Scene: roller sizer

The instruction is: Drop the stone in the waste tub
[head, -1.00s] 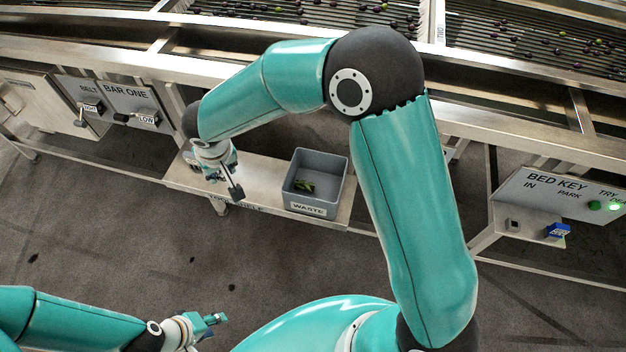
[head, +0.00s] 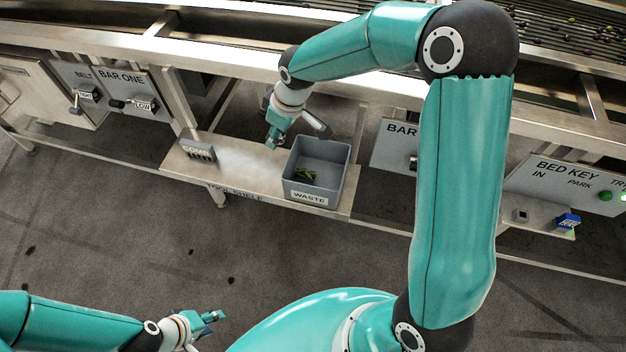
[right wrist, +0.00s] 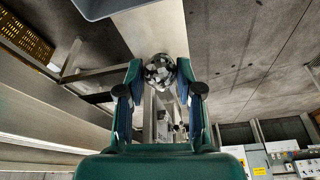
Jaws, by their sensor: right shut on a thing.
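The stone (right wrist: 160,72) is a mottled grey and black lump between the fingertips of my right gripper (right wrist: 160,85) in the right wrist view. That gripper is shut on it. In the head view my right gripper (head: 273,140) is above the shelf, just left of the waste tub's back left corner; the stone cannot be made out there. The waste tub (head: 325,150) is a grey open box labelled WASTE, with some green leaves (head: 306,174) inside. Its grey edge seems to show in the right wrist view (right wrist: 95,7). My left gripper (head: 215,317) is low at the left, far from the tub; its opening is unclear.
The tool shelf (head: 240,165) carries the tub and a dark block marked COMB (head: 198,150). A steel machine rail (head: 215,60) runs above and behind it. Panels BAR ONE (head: 122,85) and BED KEY (head: 560,185) flank the shelf. The floor in front is clear.

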